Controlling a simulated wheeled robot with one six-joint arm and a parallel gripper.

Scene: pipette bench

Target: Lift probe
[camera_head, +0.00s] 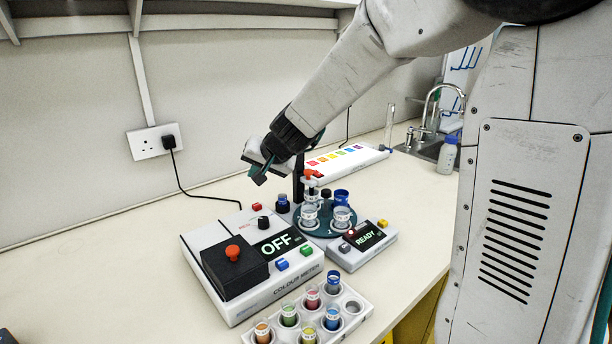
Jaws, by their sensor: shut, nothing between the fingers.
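My gripper (258,172) is shut and empty, held in the air above and behind the colour meter (246,254). Its fingertips are left of a dark upright post (298,178). The post stands by a round dark-green carousel (322,229) that bears several clear cups and blue-topped vessels. A small white part with an orange-red top (311,174) sits above the carousel beside the post; it may be the probe, but I cannot tell for sure. My gripper is apart from it. A control box (362,244) in front of the carousel reads READY.
The colour meter reads OFF and has a black lid with an orange knob (232,253). A white rack (358,322) of coloured vials stands in front. A colour-chart strip (345,160) lies behind. A bottle (447,154) stands near the sink (430,150).

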